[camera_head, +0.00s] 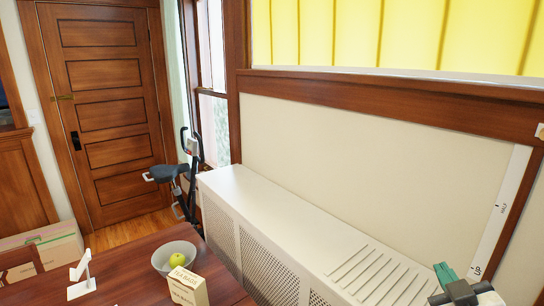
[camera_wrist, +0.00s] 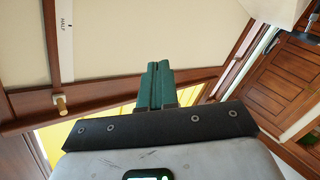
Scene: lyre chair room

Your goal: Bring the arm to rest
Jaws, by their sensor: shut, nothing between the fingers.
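My gripper (camera_wrist: 158,68) shows in the wrist view with its two green fingers pressed together and nothing between them. It also shows at the bottom right corner of the head view (camera_head: 444,271), where only the green fingers and part of the dark and grey hand are in frame. It is in front of the wall, near the right end of the white radiator cover (camera_head: 240,190). It appears to touch nothing. The rest of my arm is out of the head view.
A dark wooden table (camera_head: 140,262) at the bottom left carries a white bowl (camera_head: 160,259) with a green apple (camera_head: 177,259), a tea bags box (camera_head: 187,288) and a white stand (camera_head: 82,275). An exercise bike (camera_head: 185,175) stands by the window. A door (camera_head: 108,100) is behind.

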